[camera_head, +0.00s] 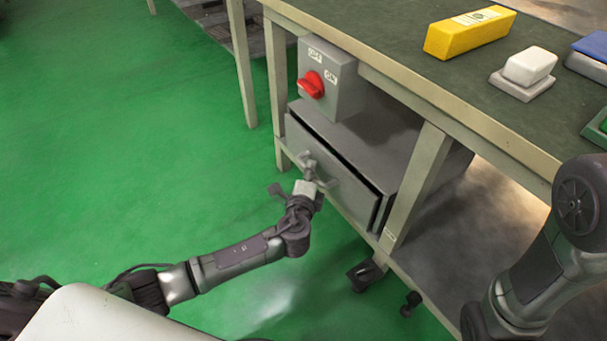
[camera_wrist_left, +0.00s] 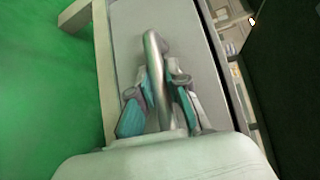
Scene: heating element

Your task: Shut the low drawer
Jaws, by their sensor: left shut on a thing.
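The low drawer (camera_head: 345,183) is a grey metal drawer under the workbench, below the switch box. It stands slightly open, with a dark gap along its top edge between its front and the cabinet. My left gripper (camera_head: 311,172) is at the drawer front, shut on the drawer's handle. In the left wrist view the curved metal handle (camera_wrist_left: 153,62) runs between the fingers of my left gripper (camera_wrist_left: 163,92), with the grey drawer front (camera_wrist_left: 190,40) behind it. My right arm shows at the right edge, but its gripper is out of view.
A grey switch box (camera_head: 345,92) with a red knob (camera_head: 311,84) hangs above the drawer. The bench top (camera_head: 400,30) carries a yellow block (camera_head: 469,33) and a white block on a grey base (camera_head: 527,68). A bench leg (camera_head: 415,185) stands right of the drawer. Green floor is clear to the left.

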